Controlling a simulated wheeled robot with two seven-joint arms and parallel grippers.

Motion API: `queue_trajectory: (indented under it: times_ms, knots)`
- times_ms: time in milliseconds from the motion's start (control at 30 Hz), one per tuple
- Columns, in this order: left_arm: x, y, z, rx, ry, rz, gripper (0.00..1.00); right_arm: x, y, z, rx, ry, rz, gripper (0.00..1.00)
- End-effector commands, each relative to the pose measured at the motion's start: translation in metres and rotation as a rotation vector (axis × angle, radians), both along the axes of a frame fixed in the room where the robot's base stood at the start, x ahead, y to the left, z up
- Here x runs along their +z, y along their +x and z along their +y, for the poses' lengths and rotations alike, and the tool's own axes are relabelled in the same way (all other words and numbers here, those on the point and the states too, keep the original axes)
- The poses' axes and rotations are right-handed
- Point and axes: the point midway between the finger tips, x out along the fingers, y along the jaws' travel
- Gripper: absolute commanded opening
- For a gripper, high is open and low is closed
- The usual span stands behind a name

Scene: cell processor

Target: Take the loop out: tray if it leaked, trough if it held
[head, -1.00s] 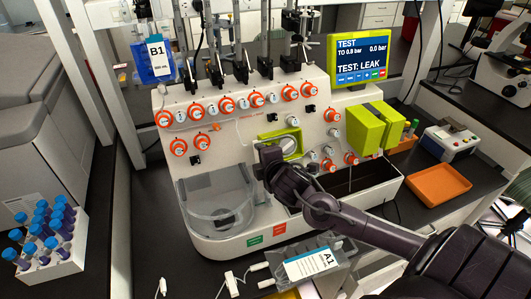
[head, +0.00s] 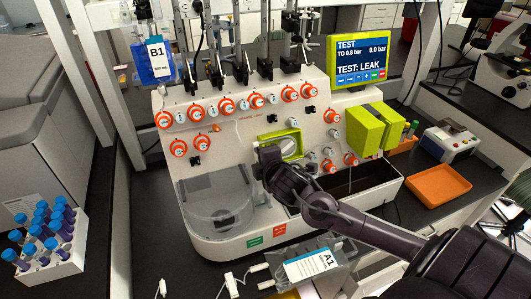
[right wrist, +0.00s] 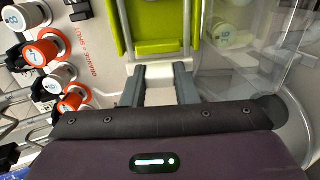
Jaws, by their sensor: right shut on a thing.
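The green-framed loop piece (head: 287,145) sits on the front panel of the white machine (head: 230,130). Its green frame also fills the top middle of the right wrist view (right wrist: 158,46). My right gripper (head: 262,164) is at the loop's lower left in the head view. In the right wrist view its jaws (right wrist: 160,75) are closed at the frame's near edge; the exact grip is partly hidden. The screen (head: 360,58) reads "TEST: LEAK", 0.0 bar. An orange tray (head: 440,186) lies on the bench at right. A dark trough (head: 374,181) is in the machine's lower front. My left gripper is out of view.
A clear bowl (head: 215,205) stands left of my right gripper. Orange knobs (head: 227,105) line the panel. A bag labelled A1 (head: 312,264) lies in front; a blue bag B1 (head: 152,62) hangs at back left. A tube rack (head: 55,262) is at left.

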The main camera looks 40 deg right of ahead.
Motion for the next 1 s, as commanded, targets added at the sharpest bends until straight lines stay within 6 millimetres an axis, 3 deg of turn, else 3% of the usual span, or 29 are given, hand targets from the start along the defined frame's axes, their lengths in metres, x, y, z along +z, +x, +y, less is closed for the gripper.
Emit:
queue_trajectory:
  times_ms: [567, 1000]
  knots:
    - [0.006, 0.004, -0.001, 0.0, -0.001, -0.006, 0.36, 0.005, -0.012, 0.003, -0.001, 0.0, 0.001, 0.0]
    - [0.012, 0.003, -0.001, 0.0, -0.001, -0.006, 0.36, 0.015, -0.034, 0.008, 0.0, -0.001, 0.0, 0.0]
